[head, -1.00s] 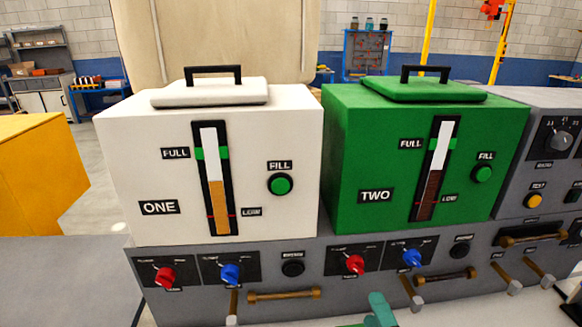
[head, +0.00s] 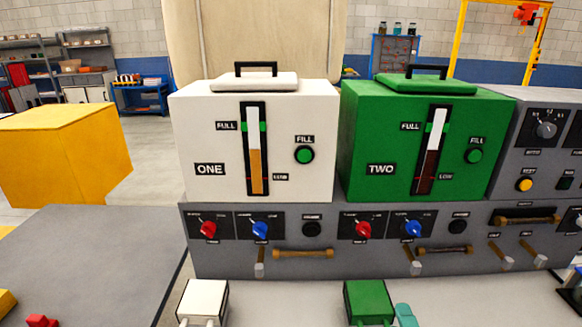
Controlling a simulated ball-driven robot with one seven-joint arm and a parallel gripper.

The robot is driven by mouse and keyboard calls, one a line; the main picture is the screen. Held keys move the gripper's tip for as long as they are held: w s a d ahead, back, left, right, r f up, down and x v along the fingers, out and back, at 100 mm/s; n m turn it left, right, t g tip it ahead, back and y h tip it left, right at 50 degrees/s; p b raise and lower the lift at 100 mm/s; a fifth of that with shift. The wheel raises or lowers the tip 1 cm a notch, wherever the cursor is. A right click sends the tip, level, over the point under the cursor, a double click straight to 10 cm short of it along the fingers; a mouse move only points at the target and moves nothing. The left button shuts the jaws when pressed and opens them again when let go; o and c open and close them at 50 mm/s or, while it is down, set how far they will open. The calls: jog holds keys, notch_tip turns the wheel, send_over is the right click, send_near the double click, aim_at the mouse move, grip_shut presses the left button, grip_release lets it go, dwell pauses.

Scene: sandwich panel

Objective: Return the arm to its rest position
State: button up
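No part of my arm or gripper can be made out in the head view. Whether the gripper is open or shut does not show. In front of me stand a white tank ONE (head: 200,130) and a green tank TWO (head: 375,140), both with lids on. The gauge of tank ONE (head: 257,148) shows an orange column about half way up. The gauge of tank TWO (head: 431,150) shows a dark brown column a little under half way.
A grey control panel (head: 345,260) with knobs and handles runs below the tanks. A white block (head: 203,299), a green block (head: 368,300) and a partly cut-off teal thing (head: 405,315) lie at the bottom. A grey surface (head: 100,250) and yellow box (head: 60,155) are at left.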

jog(key=s+d+f+m+g+h, duration=0.4)
jog(key=s+d+f+m+g, duration=0.5)
jog(key=s+d+f+m, duration=0.25)
jog(key=s+a+f+m+g+y, duration=0.2)
jog(key=s+m+g, duration=0.1)
jog(key=s, duration=0.5)
jog(key=s+a+f+m+g+y, duration=0.2)
jog(key=s+f+m+g, duration=0.1)
jog(key=s, duration=0.4)
jog(key=shift+s+a+m+g, duration=0.15)
jog(key=shift+s+m+g, duration=0.25)
jog(key=shift+g, duration=0.5)
